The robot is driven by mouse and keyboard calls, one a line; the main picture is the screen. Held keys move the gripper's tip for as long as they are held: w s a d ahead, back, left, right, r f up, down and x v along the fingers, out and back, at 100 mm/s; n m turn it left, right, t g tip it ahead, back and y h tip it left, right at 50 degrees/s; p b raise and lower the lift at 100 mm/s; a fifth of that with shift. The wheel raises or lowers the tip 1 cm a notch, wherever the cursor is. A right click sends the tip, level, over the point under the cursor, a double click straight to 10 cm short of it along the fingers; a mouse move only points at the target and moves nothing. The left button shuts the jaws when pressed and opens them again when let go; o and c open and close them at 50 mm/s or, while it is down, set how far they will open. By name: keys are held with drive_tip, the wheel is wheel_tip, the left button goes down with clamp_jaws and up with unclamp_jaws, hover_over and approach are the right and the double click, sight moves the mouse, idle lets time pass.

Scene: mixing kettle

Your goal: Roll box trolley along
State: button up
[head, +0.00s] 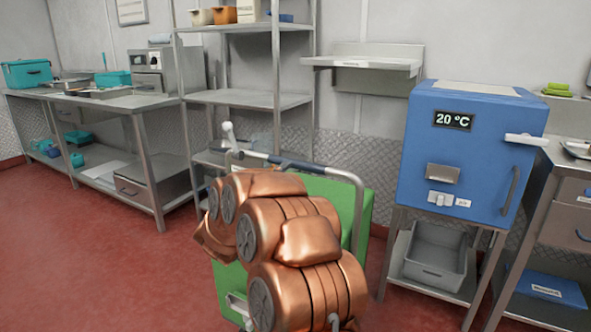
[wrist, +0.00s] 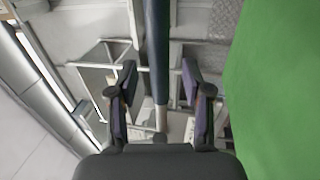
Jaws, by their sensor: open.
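The box trolley carries a green box (head: 325,190) and stands in front of me in the head view, partly hidden behind my copper arm. Its tubular handle (head: 308,167) rises above the box and has a dark blue grip section. In the wrist view the handle bar (wrist: 157,45) runs between the two fingers of my gripper (wrist: 158,72). The fingers are open, one on each side of the bar, with gaps visible. The green box (wrist: 275,90) fills the right of the wrist view. My gripper is hidden in the head view. The trolley's wheels are mostly hidden.
A blue oven-like cabinet (head: 460,150) on a stand is to the right, with a grey bin (head: 437,255) below. A metal shelf rack (head: 250,98) stands behind the trolley. A steel workbench (head: 125,102) is at left. Red floor (head: 100,260) is clear at front left.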

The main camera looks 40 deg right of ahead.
sight(294, 167)
drive_tip(key=shift+b+x, duration=0.65)
drive_tip(key=shift+x, duration=2.55)
clamp_jaws()
